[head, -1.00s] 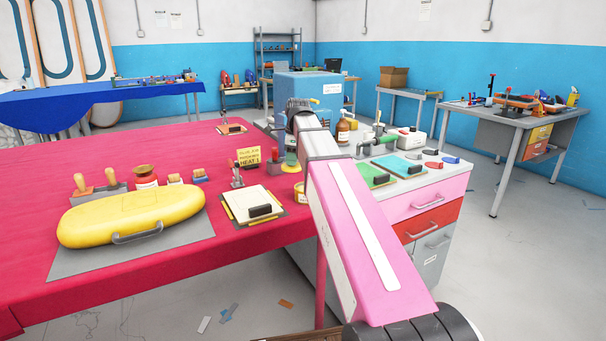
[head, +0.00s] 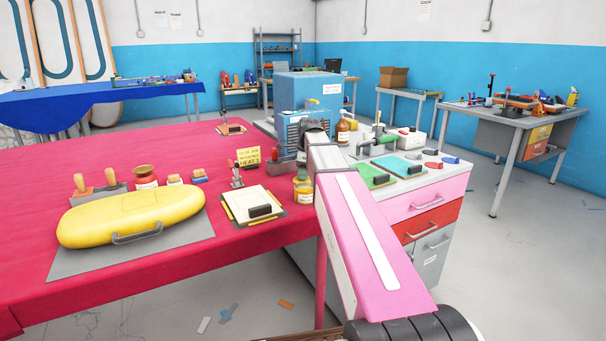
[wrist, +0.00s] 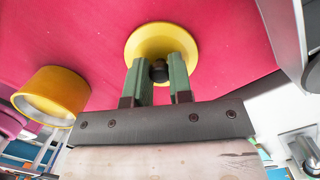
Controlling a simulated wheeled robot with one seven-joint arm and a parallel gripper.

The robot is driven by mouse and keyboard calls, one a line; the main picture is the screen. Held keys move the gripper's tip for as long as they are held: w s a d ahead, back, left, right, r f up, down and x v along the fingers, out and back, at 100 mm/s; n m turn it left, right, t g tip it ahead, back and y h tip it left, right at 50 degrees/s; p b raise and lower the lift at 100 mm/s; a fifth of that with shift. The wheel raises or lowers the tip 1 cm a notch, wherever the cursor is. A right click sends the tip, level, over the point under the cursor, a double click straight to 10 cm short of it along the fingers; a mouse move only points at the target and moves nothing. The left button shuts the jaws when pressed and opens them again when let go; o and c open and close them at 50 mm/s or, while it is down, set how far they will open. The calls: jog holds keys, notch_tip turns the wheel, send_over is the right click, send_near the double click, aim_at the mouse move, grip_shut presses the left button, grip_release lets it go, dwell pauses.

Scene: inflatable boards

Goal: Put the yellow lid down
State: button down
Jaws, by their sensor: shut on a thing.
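The yellow lid (wrist: 136,44) is a round disc with a dark knob, seen over the red tabletop in the wrist view. My gripper (wrist: 160,70) has its two green fingers shut on the knob. Whether the lid touches the red surface I cannot tell. In the head view the jar (head: 303,193) stands near the red table's right edge, and my arm partly hides the area around the gripper.
A blue machine (head: 290,132) stands close behind my gripper. A pink-drawer cabinet (head: 430,200) borders the table on the right.

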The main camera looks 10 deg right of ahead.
jog(key=shift+f, duration=0.15)
jog(key=c, duration=1)
grip_release()
jog(key=r, duration=0.4)
jog(key=d+r, duration=0.1)
jog(key=r, duration=0.7)
jog(key=shift+s+d+r, duration=0.1)
jog(key=shift+d+r, duration=0.05)
jog(key=shift+d, duration=0.05)
